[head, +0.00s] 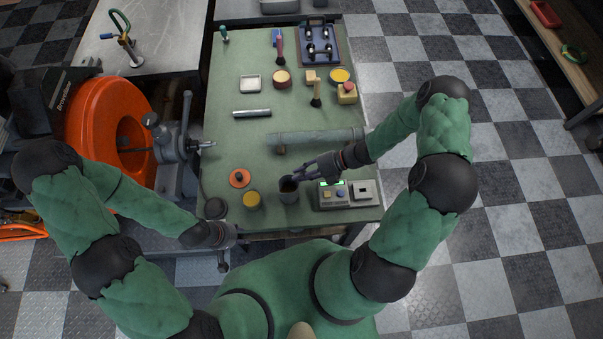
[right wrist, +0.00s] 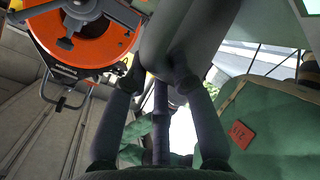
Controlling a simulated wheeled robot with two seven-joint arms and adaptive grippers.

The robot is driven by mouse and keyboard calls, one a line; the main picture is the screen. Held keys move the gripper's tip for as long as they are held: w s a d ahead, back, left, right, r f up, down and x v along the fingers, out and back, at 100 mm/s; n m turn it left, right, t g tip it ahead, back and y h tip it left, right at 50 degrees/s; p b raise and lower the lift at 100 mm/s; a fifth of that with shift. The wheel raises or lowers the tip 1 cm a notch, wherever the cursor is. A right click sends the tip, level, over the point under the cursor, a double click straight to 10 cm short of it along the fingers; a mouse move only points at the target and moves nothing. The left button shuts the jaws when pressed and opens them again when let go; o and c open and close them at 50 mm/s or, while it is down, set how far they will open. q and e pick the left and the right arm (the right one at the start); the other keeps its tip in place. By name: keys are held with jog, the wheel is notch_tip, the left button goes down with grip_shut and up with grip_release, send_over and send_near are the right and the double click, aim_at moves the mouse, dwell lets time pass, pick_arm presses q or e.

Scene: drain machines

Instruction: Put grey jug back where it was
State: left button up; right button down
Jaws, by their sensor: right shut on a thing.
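The grey jug (head: 289,196) stands upright, or nearly so, at the near edge of the green table, with its dark mouth facing up. I cannot tell whether its base touches the table. My right gripper (head: 301,175) reaches in from the right and is shut on the jug at its upper right side. In the right wrist view, the jug's smooth grey body (right wrist: 190,35) shows large at the fingertips of my right gripper (right wrist: 160,78). My left gripper (head: 223,258) hangs low at the table's near left; its fingers are too unclear to read.
A yellow-topped can (head: 252,200) and an orange disc (head: 240,178) lie left of the jug. A control box (head: 333,195) stands close on its right, and a long grey pipe (head: 315,138) lies behind. An orange drum machine (head: 95,125) stands left. The table's middle left has free room.

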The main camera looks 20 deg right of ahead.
jog(key=shift+f, duration=0.3)
jog(key=c, duration=1)
grip_release()
jog(key=shift+o, duration=0.2)
jog(key=v, duration=1.2)
